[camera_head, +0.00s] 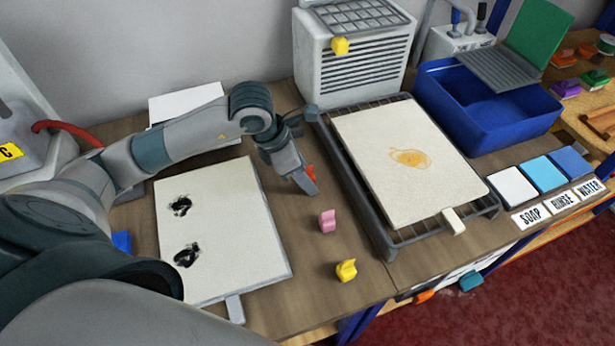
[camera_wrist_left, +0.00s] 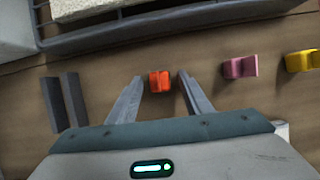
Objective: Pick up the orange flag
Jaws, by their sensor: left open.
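The orange flag (camera_wrist_left: 160,81) is a small orange block-like piece on the wooden table. In the left wrist view it lies between the tips of my left gripper (camera_wrist_left: 158,85), whose fingers stand apart on either side of it with gaps showing. In the head view only a bit of the orange flag (camera_head: 311,172) shows beside my left gripper (camera_head: 305,182), which hides the rest. My right gripper is in neither view.
A pink flag (camera_head: 327,220) and a yellow flag (camera_head: 346,270) stand nearby on the table. A board with black stains (camera_head: 225,215) lies left; a rack (camera_head: 381,238) holding a board with an orange stain (camera_head: 390,190) lies right. A blue bin (camera_head: 500,120) stands behind.

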